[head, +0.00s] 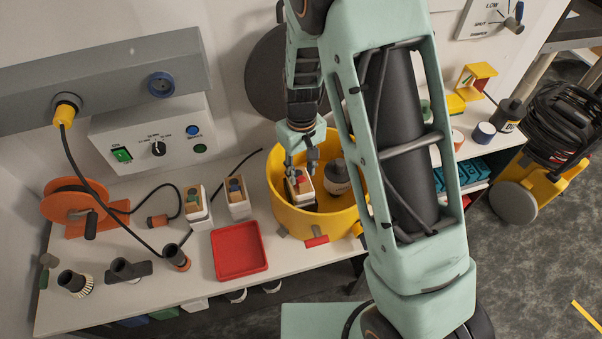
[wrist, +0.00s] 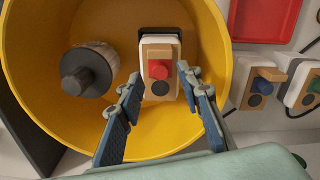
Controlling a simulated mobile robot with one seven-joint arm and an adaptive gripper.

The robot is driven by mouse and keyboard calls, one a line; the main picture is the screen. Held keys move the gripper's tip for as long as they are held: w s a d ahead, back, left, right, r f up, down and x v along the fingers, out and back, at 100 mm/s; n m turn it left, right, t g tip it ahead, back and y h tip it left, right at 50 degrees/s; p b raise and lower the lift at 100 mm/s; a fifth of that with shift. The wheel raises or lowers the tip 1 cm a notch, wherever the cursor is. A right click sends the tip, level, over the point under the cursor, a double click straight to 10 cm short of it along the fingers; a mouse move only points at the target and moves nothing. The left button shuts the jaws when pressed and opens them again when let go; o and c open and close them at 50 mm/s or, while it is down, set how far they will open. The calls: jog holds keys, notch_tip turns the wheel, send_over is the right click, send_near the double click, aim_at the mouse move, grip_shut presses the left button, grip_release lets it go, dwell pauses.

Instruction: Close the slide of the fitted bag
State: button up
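The fitted bag (head: 301,190) is a white body with a wooden front plate, inside the yellow drum (head: 284,213). In the wrist view the bag (wrist: 160,48) has a red slide (wrist: 158,69) at the middle of its plate, with a dark round spot (wrist: 160,88) just below it. My gripper (head: 301,165) is over the drum, pointing down at the bag. In the wrist view my open gripper (wrist: 160,78) has one finger on each side of the red slide, with visible gaps. Nothing is held. Whether the fingertips touch the bag's plate cannot be told.
A grey-topped canister (head: 336,176) stands beside the bag inside the drum. The drum's wall surrounds both. To the left are two similar bags (head: 197,208) (head: 237,198), a red tray (head: 239,251), a cable and an orange reel (head: 75,204).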

aim_at(301, 181)
jog(key=shift+f, duration=1.15)
jog(key=shift+c, duration=0.7)
grip_shut()
